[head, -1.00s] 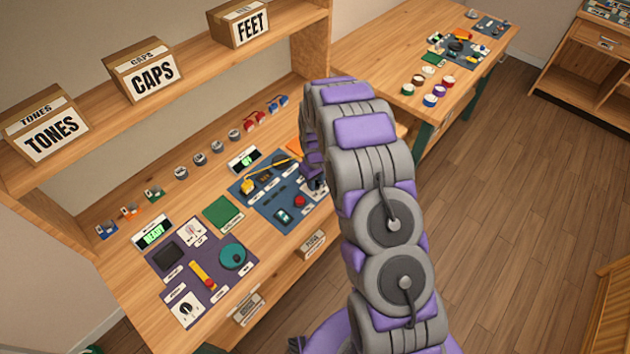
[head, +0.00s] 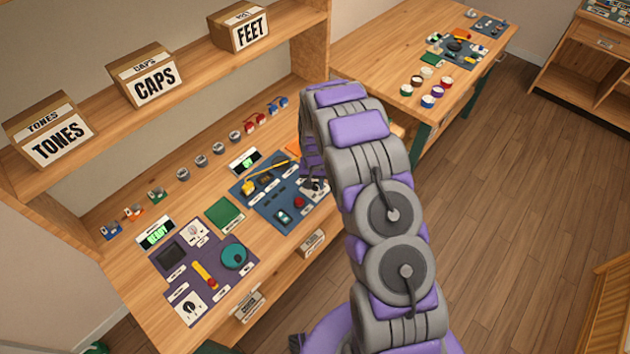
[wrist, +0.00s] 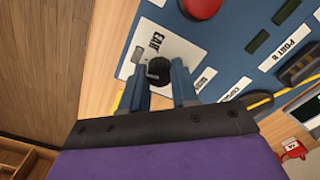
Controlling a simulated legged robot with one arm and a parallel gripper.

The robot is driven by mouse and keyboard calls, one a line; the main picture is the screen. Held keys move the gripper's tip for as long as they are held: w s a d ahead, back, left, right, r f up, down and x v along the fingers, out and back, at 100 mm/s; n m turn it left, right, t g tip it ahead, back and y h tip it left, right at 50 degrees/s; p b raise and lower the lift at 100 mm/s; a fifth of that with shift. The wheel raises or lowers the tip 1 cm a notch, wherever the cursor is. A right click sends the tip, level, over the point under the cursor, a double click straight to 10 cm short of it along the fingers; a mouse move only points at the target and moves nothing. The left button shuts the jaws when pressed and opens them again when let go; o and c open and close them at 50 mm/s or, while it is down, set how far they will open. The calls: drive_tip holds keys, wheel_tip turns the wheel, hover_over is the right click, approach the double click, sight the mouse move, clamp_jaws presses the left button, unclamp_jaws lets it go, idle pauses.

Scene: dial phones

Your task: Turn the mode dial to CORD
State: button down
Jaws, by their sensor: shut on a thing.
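The mode dial (wrist: 158,70) is a small black knob on a white plate (wrist: 178,48) in the wrist view. The plate sits at the corner of a blue panel (wrist: 232,45). Dark lettering that looks like EAR is printed on the plate above the knob, and a small label lies to its right, too blurred to read surely. My gripper (wrist: 160,84) is shut on the knob, one blue-grey finger on each side. In the head view the blue panel (head: 262,190) is partly behind my arm, which hides most of the gripper and dial.
A red button (wrist: 203,6) lies close by on the blue panel. A yellow-tipped cord (wrist: 258,102) runs near the panel's edge. A purple panel (head: 235,282) with a teal dial is at the left on the workbench (head: 128,300). A shelf with labelled boxes stands above.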

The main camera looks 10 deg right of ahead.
sight(314, 185)
drive_tip(key=shift+s+f+m, duration=0.1)
drive_tip(key=shift+s+m, duration=0.15)
drive_tip(key=shift+m, duration=0.85)
drive_tip(key=c, duration=1.3)
unclamp_jaws()
drive_tip(key=o, duration=0.5)
drive_tip(key=shift+w+a, duration=0.1)
drive_tip(key=shift+c, duration=0.2)
drive_tip(key=shift+r, duration=0.2)
wheel_tip(314, 185, up, 17)
drive_tip(key=p, duration=0.1)
drive_tip(key=shift+p, duration=0.35)
drive_tip(key=shift+w, duration=0.1)
